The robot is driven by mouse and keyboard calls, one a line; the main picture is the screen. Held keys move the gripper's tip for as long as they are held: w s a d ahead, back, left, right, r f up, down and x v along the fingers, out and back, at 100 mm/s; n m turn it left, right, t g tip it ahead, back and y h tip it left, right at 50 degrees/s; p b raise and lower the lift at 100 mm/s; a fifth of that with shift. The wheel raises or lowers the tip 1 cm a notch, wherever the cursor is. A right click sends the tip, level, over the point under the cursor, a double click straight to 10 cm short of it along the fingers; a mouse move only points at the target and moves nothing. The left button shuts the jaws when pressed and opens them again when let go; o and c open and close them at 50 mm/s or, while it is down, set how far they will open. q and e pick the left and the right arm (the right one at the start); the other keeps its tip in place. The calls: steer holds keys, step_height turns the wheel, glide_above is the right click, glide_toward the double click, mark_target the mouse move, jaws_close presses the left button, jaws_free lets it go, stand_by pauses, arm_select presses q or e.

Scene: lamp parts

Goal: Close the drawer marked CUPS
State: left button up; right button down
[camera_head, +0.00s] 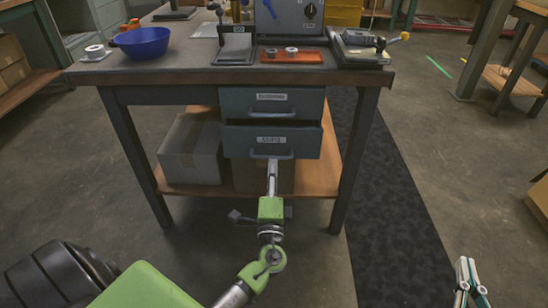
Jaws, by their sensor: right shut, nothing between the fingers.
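The CUPS drawer (240,143) is the lower of two grey-blue drawers under the workbench. Its front stands out past the upper drawer, with a dark gap showing above it, so it is partly open. Its bar handle (285,156) runs along the lower part of the front. My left gripper (272,165) is at that handle, at the front's middle; contact and the finger gap are unclear. My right gripper (468,264) is shut and empty at the lower right, well away from the drawer.
The upper drawer (240,104) looks closed. The workbench (190,60) carries a blue bowl (142,42), an orange tray (310,57) and devices. A grey box (190,150) sits on the lower shelf, left of the drawers. A table leg (353,165) stands to their right. The floor in front is clear.

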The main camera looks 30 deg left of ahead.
mark_target(273, 149)
arm_select(q)
steer(key=x, duration=0.5)
arm_select(e)
steer(key=shift+r, duration=0.15)
arm_select(q)
jaws_close()
steer(key=shift+w+f, duration=0.1)
